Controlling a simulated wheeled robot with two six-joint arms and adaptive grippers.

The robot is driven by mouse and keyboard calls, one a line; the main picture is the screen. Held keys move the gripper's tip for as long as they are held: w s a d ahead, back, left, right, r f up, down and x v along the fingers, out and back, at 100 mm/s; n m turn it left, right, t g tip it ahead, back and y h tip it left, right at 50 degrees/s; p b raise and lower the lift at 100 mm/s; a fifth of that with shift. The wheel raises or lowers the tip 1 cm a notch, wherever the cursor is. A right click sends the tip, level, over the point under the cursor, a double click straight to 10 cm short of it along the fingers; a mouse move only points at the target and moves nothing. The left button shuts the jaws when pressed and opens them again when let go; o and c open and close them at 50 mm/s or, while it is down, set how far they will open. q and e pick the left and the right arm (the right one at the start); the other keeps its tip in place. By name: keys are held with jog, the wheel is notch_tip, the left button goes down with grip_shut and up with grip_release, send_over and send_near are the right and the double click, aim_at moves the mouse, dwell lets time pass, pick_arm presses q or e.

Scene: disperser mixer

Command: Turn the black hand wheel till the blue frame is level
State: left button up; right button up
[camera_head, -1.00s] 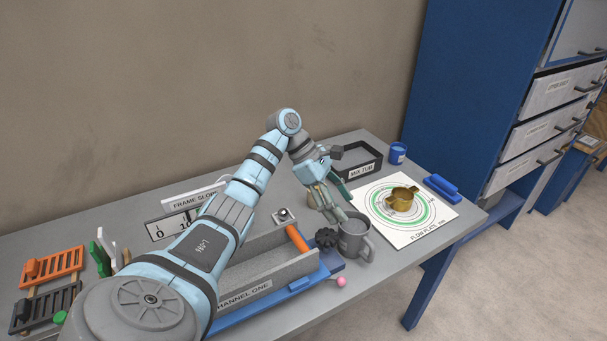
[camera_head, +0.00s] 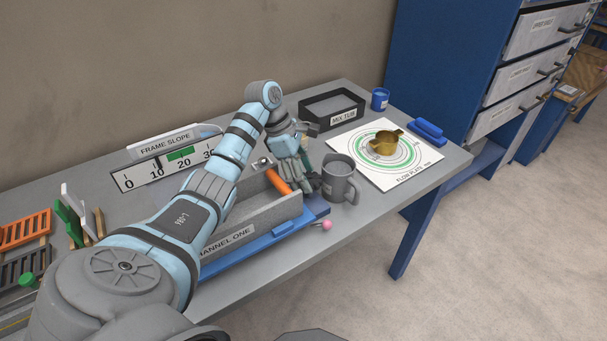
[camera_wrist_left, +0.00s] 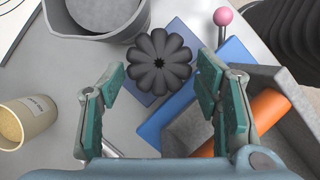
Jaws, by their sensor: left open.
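The black hand wheel (camera_wrist_left: 159,62) is a dark lobed knob in the left wrist view, at the end of the blue frame (camera_wrist_left: 181,124). My left gripper (camera_wrist_left: 163,78) is open, with one green-padded finger on each side of the wheel and visible gaps to it. In the head view the left gripper (camera_head: 304,178) is over the right end of the blue frame (camera_head: 270,240), and it mostly hides the wheel. The frame carries the grey channel (camera_head: 277,213) with an orange roller (camera_head: 278,182). I cannot tell if the frame is level. My right gripper is out of view.
A grey mug (camera_head: 338,180) stands close beside the wheel. A pink ball on a pin (camera_head: 327,225) is at the frame's front. The frame slope scale (camera_head: 165,168) has a green band; my arm covers part of the area. The flow plate (camera_head: 350,152) lies right.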

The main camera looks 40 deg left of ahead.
pick_arm(q)
jog(key=c, duration=0.9)
jog(key=shift+o, duration=0.2)
